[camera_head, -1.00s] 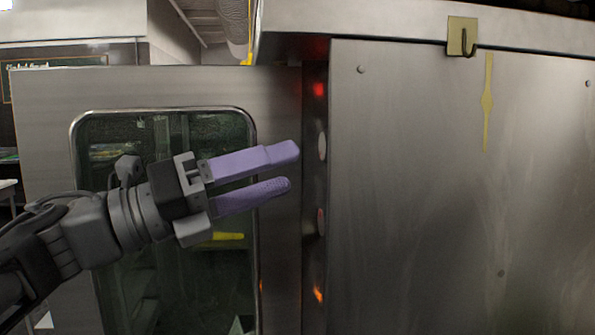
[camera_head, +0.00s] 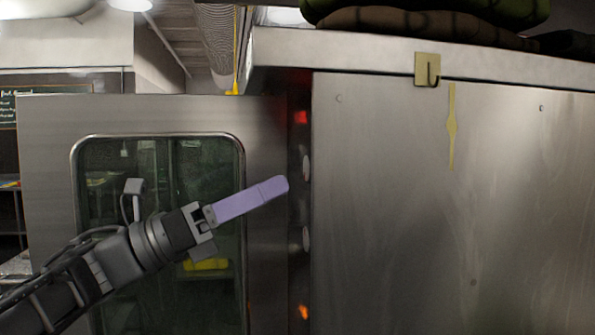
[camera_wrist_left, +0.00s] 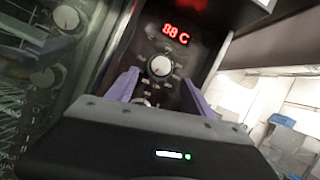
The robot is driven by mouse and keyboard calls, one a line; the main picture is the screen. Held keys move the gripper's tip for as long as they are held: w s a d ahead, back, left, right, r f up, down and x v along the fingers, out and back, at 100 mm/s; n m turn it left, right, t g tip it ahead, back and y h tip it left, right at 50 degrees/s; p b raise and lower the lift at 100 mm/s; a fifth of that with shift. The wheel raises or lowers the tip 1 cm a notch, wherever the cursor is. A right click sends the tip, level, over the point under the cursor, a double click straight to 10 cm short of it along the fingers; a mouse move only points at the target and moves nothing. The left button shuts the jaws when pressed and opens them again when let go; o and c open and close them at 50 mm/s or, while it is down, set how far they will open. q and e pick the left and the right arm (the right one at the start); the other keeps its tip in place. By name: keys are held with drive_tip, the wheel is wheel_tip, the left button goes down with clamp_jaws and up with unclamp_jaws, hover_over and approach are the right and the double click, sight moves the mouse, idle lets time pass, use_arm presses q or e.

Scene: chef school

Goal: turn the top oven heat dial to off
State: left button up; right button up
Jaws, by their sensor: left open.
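The top heat dial (camera_head: 306,167) is a pale round knob seen edge-on on the dark control strip. In the left wrist view the dial (camera_wrist_left: 159,66) faces me, with a red lit display (camera_wrist_left: 176,33) above it. A second knob (camera_head: 306,238) sits lower on the strip. My left gripper (camera_head: 286,185) has purple fingers pointing right at the strip, just left of and slightly below the top dial. In the left wrist view its open fingers (camera_wrist_left: 159,77) stand either side of the dial; contact cannot be told. My right gripper is not in view.
The oven door (camera_head: 264,130) with a dark window lies left of the strip, behind my left arm. A broad steel side panel (camera_head: 430,230) fills the right, with a hook (camera_head: 428,70) near its top. Dark items (camera_head: 430,20) lie above it.

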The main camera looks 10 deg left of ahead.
sight(307, 174)
use_arm(q)
drive_tip(key=p+x, duration=0.1)
drive_tip(key=x, duration=0.3)
drive_tip(key=shift+r+p, duration=0.15)
drive_tip(key=shift+p, duration=0.25)
drive_tip(key=shift+w+d+r, duration=0.1)
drive_tip(key=shift+w+d, duration=0.15)
drive_tip(key=shift+d, duration=0.35)
clamp_jaws()
